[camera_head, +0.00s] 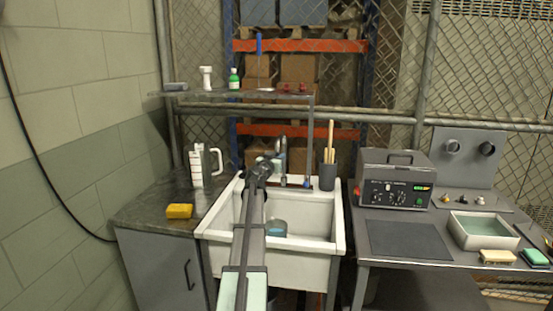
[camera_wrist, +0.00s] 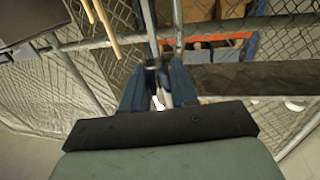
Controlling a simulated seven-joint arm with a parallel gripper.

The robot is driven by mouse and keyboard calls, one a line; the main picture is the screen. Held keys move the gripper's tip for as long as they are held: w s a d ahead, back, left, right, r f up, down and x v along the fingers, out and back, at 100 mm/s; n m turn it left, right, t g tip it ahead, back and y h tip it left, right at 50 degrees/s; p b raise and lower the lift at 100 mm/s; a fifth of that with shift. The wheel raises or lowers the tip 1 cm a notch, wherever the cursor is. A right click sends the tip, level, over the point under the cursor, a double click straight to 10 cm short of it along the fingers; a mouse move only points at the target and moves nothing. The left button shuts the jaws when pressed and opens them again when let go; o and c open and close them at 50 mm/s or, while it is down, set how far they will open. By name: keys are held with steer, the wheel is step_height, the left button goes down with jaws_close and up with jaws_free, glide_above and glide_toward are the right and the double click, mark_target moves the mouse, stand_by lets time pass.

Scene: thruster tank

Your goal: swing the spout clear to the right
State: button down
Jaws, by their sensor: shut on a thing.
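The metal spout (camera_head: 283,146) stands at the back rim of the white sink (camera_head: 213,236) in the head view, a thin upright tube. My arm reaches over the basin, and my gripper (camera_head: 277,164) is at the spout, hiding part of it. In the wrist view, the blue fingers of my gripper (camera_wrist: 157,92) are shut on the spout (camera_wrist: 152,32), whose grey tube runs up between them. The spout's outlet end is hard to make out.
A dark cup of wooden sticks (camera_head: 328,176) stands on the rim just right of the spout. A blue-topped round thing (camera_head: 276,229) lies in the basin. A white jug (camera_head: 197,166) and yellow sponge (camera_head: 179,211) are left. A grey control box (camera_head: 396,180) is right.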

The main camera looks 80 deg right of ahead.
steer(key=s+d, duration=0.2)
steer(key=s, duration=0.4)
steer(key=s+d, duration=0.2)
steer(key=s, duration=0.5)
steer(key=shift+d, duration=0.25)
steer(key=c, duration=1)
jaws_free()
steer(key=w+a, duration=0.1)
steer(key=a, duration=0.8)
steer(key=w+a, duration=0.1)
steer(key=a, duration=0.3)
steer(key=shift+w+a, duration=0.3)
